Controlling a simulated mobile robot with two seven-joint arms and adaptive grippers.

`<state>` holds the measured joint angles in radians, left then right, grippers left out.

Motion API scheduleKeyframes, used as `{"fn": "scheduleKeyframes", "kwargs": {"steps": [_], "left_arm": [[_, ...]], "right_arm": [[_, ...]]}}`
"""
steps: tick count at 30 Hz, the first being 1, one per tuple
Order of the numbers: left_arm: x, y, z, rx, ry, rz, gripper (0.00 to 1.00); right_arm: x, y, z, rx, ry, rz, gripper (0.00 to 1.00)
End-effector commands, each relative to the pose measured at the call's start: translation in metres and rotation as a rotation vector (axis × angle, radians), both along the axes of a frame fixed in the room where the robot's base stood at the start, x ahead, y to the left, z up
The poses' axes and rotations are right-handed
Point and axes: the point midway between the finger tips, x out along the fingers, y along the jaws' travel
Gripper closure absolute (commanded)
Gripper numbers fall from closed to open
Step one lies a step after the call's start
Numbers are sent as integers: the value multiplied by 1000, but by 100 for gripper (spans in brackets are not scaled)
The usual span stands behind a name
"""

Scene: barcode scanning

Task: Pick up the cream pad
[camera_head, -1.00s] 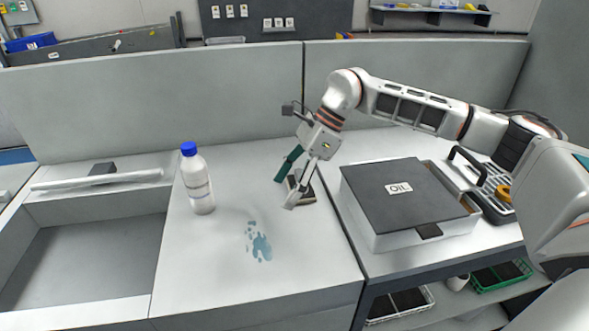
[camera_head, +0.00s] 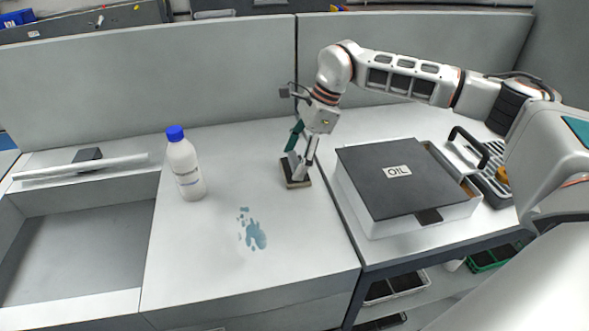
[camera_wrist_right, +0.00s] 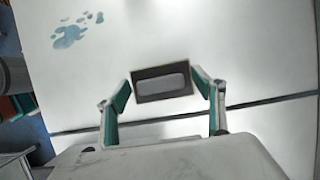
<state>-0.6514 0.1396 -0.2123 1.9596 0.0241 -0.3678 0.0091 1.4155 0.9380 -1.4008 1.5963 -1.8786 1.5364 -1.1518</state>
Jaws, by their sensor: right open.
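The pad (camera_head: 296,183) is a small rectangular block on the white counter, with a dark top and a tan lower edge. In the right wrist view the pad (camera_wrist_right: 162,83) shows a brown-grey rim around a lighter grey raised middle. My right gripper (camera_head: 298,166) is open and points down at the pad from above. In the wrist view its two fingers stand apart, one on each side of the pad, with gaps visible. In the head view the fingers partly hide the pad. My left gripper is not in view.
A white bottle with a blue cap (camera_head: 185,165) stands left on the counter. A blue liquid spill (camera_head: 253,232) lies in front of the pad. A box labelled OIL (camera_head: 395,178) is at right, beside a handled rack (camera_head: 488,175). A grey partition (camera_head: 150,90) stands behind.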

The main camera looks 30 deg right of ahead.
Motion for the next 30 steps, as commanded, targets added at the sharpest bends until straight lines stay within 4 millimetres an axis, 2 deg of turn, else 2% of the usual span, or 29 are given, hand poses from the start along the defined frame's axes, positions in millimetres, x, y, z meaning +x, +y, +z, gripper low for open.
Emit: {"fn": "scheduleKeyframes", "kwargs": {"steps": [8,13,24,30], "left_arm": [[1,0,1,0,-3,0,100],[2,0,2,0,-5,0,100],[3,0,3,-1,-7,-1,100],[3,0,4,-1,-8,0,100]], "right_arm": [[0,2,-3,1,0,0,32],[0,2,-3,1,0,0,74],[0,2,-2,1,0,0,74],[1,2,12,2,-1,0,74]]}}
